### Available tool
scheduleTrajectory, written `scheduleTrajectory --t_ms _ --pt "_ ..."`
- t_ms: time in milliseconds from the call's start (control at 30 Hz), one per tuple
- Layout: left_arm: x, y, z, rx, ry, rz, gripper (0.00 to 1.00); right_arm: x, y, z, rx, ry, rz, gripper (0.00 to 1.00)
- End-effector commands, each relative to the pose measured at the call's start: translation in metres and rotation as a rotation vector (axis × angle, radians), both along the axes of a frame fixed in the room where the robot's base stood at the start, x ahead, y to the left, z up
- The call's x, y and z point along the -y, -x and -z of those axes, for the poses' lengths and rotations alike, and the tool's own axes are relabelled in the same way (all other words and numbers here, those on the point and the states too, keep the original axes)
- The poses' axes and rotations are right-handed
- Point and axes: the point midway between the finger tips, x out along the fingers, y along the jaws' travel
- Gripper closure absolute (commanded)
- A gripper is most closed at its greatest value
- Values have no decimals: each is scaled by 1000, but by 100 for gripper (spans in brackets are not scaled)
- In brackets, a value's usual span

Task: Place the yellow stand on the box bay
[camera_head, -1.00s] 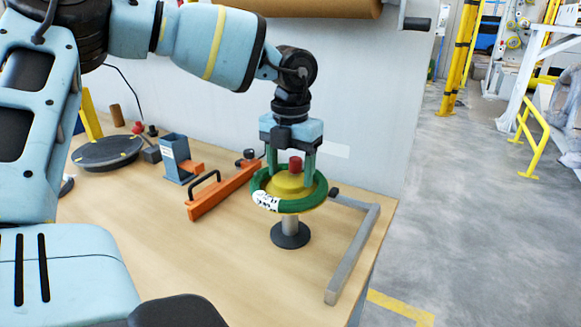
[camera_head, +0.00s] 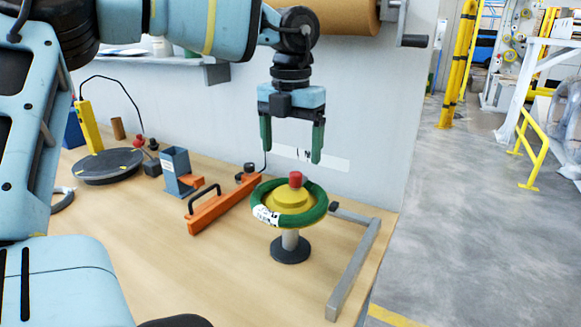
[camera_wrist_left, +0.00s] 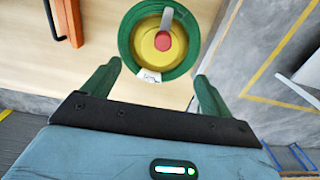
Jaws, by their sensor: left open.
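The yellow stand (camera_head: 291,200) has a red knob on top, a grey post and a dark round base, and stands upright on the table. A green coil (camera_head: 262,215) with a white label lies around its yellow top. My left gripper (camera_head: 291,150) is open and empty above the stand, its green fingers apart and clear of the coil. In the left wrist view the stand's yellow top (camera_wrist_left: 160,52) and the green coil (camera_wrist_left: 126,40) show ahead of the open fingers (camera_wrist_left: 153,84). I cannot make out a box bay. My right gripper is not in view.
A grey metal bar frame (camera_head: 352,270) lies right of the stand near the table edge. An orange tool (camera_head: 222,205) and a blue-grey holder (camera_head: 176,168) stand left of it. A dark turntable (camera_head: 106,166) is farther left. The table front (camera_head: 190,265) is clear.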

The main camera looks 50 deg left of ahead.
Motion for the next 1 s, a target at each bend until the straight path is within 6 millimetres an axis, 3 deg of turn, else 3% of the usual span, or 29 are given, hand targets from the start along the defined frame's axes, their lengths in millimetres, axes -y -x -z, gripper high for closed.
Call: scheduleTrajectory --t_ms 100,300,1000 --pt "0 -1 -19 3 0 -2 15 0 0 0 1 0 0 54" --pt "0 0 -35 0 1 0 15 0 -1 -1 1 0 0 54" --pt "0 0 -36 -1 1 0 15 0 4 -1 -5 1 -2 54"
